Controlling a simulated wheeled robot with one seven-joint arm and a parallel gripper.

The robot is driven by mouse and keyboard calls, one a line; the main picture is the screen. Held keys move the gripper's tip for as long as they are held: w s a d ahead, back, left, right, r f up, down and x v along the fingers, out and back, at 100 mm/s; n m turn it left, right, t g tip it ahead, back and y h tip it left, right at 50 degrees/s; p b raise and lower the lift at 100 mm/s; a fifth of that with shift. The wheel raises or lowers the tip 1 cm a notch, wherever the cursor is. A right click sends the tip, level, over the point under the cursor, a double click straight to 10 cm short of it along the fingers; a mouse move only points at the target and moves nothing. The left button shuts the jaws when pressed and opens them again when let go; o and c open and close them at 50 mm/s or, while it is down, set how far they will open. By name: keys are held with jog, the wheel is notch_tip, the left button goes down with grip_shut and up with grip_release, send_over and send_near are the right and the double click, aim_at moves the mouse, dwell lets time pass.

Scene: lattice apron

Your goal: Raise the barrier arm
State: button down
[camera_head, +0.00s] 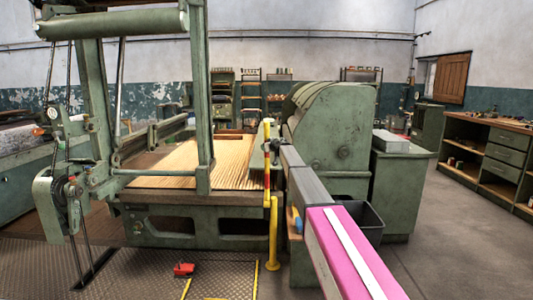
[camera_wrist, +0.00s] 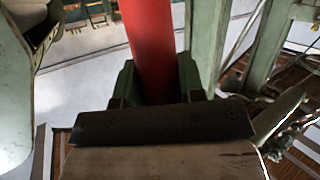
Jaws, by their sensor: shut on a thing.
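The barrier arm (camera_head: 267,182) is a thin bar in red and yellow bands. In the head view it runs straight up the picture from beside the top of a yellow post (camera_head: 273,235). I cannot tell how far it is upright or reaches away from me. My gripper (camera_head: 270,147) is at the bar's upper part, small and partly hidden by my own arm. In the wrist view a red stretch of the barrier arm (camera_wrist: 150,45) passes between my dark green fingers (camera_wrist: 155,88), which are shut on it.
A large green machine with a ribbed wooden bed (camera_head: 190,160) stands left of the bar, its tall frame (camera_head: 200,100) close by. A rounded green housing (camera_head: 330,125) stands behind my arm. A small red object (camera_head: 184,269) lies on the plated floor. Open floor (camera_head: 440,250) shows at right.

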jog(key=w+g, duration=0.1)
jog(key=w, duration=0.5)
jog(key=shift+w+r+m+g, duration=0.2)
jog(key=shift+w+m+g, duration=0.1)
jog(key=shift+w, duration=0.1)
jog(key=shift+w+d, duration=0.1)
jog(key=shift+w, duration=0.05)
jog(key=c, duration=0.7)
grip_release()
jog(key=shift+c, duration=0.2)
jog(key=v, duration=1.1)
